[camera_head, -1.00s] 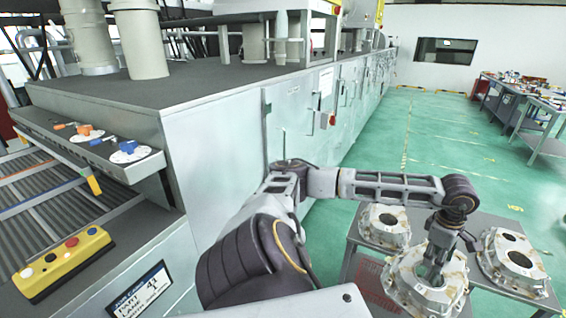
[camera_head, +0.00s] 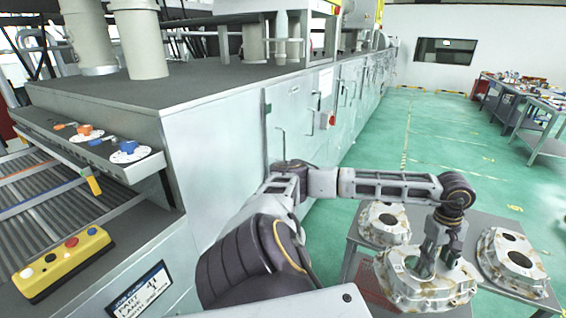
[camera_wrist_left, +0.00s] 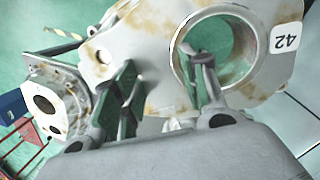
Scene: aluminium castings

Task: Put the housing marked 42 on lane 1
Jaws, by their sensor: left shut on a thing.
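The housing marked 42 is a pale casting with brown stains and a round bore. It shows in the head view (camera_head: 455,285) above the grey table at lower right. In the left wrist view the housing (camera_wrist_left: 165,55) fills the upper part, with its white 42 label (camera_wrist_left: 286,38) at upper right. My left gripper (camera_head: 428,264) is shut on it. In the wrist view one finger of the gripper (camera_wrist_left: 166,90) shows at the bore, the other on the body beside it. The roller lanes (camera_head: 45,195) lie at far left; their numbers cannot be read. My right gripper is not shown.
Two more housings, one behind (camera_head: 384,224) and one to the right (camera_head: 515,262), stand on the grey table (camera_head: 470,222). A long machine (camera_head: 215,150) stands between table and lanes. A yellow button box (camera_head: 60,262) and a job card (camera_head: 140,292) are at lower left.

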